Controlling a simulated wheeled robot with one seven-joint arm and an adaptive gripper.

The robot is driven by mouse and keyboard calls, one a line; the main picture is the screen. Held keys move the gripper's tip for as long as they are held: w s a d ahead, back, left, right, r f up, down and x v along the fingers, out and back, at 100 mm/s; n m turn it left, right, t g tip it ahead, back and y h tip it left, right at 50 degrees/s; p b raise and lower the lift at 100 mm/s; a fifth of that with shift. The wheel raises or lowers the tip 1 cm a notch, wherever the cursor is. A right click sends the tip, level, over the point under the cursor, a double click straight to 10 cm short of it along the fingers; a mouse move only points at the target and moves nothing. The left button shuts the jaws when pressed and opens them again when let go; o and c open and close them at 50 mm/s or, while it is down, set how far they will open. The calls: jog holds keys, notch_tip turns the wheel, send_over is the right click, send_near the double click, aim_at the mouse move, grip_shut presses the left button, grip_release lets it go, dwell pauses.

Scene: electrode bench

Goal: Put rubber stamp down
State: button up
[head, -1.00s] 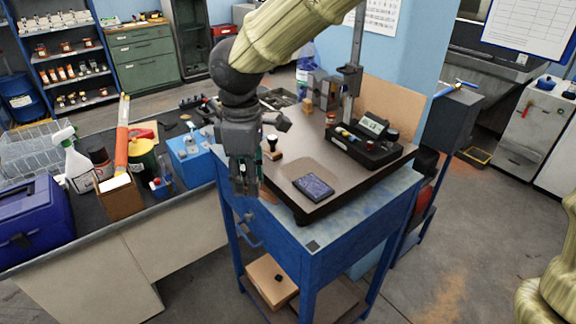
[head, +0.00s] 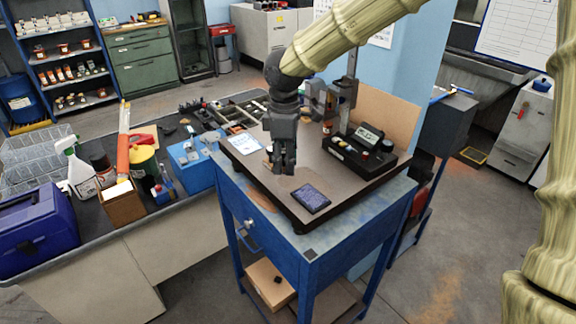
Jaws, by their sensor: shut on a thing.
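My gripper (head: 284,172) points down over the dark top plate of the blue bench, left of the black instrument. Its fingers are shut on the rubber stamp (head: 268,164). The stamp is nearly all hidden by the fingers; only a small tan bit shows at their left side. I cannot tell whether its base touches the plate. A dark blue pad (head: 311,198) lies flat on the plate, in front and to the right of the gripper.
A white sheet (head: 243,143) lies at the plate's left edge. The black instrument (head: 360,152) with a post stands at the back right. A side bench at left holds a blue box (head: 190,160), bottles and a toolbox (head: 38,228).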

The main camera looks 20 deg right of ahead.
jog(key=shift+w+d, duration=0.3)
jog(key=shift+d, duration=0.05)
jog(key=f+p, duration=0.2)
jog(key=f, duration=0.1)
jog(key=shift+w+d, duration=0.1)
jog(key=shift+d, duration=0.1)
jog(key=shift+a+f, duration=0.1)
jog(key=shift+f, duration=0.25)
jog(key=shift+f, duration=0.1)
jog(key=o, duration=1)
jog(key=shift+c, duration=0.2)
notch_tip(320, 180, up, 12)
jog(key=b, duration=0.2)
jog(key=shift+w+b, duration=0.1)
jog(key=shift+b, duration=0.25)
